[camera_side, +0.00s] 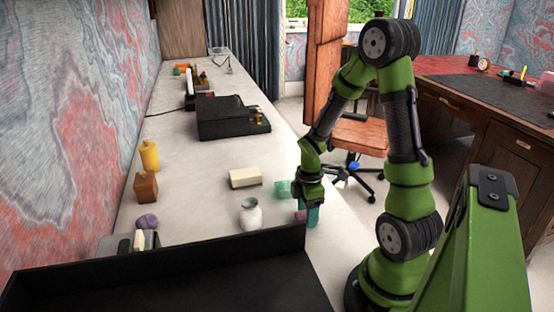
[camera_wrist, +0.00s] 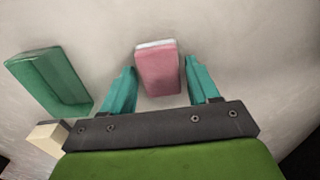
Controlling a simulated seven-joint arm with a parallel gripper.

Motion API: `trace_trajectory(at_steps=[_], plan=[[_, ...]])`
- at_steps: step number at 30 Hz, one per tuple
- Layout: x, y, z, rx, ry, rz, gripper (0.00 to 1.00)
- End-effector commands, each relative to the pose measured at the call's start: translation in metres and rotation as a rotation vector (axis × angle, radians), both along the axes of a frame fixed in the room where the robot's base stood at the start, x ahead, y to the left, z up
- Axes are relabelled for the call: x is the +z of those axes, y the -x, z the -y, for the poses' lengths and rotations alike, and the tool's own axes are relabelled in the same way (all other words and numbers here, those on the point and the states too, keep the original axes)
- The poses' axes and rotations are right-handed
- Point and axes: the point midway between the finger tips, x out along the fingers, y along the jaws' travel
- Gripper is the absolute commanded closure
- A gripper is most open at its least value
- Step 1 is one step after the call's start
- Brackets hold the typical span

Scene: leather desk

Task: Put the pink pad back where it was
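The pink pad (camera_wrist: 158,72) is a small block with a pale far edge, on the light worktop. In the wrist view it lies between and slightly beyond the two teal fingers of my gripper (camera_wrist: 160,88), with a gap on each side. In the side view only a bit of the pad (camera_side: 300,215) shows beside the fingers. My gripper (camera_side: 308,212) is low over the worktop near its right edge, pointing down, and is open. Whether the pad touches the worktop beneath the fingers is hard to tell.
A black tray (camera_side: 180,275) fills the front. A black machine (camera_side: 230,118) stands behind. The worktop's right edge is close.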

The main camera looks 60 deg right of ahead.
Motion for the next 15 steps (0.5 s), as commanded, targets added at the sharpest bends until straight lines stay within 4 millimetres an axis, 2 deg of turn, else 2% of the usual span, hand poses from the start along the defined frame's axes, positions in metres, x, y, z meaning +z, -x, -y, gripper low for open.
trace_trajectory(at_steps=[1, 2, 11, 15], plan=[[0.000, 0.000, 0.000, 0.000, 0.000, 0.000, 0.32], [0.000, 0.000, 0.000, 0.000, 0.000, 0.000, 0.28], [0.002, 0.000, 0.000, 0.000, 0.001, 0.001, 0.28], [0.015, -0.001, 0.001, 0.000, 0.004, 0.004, 0.28]])
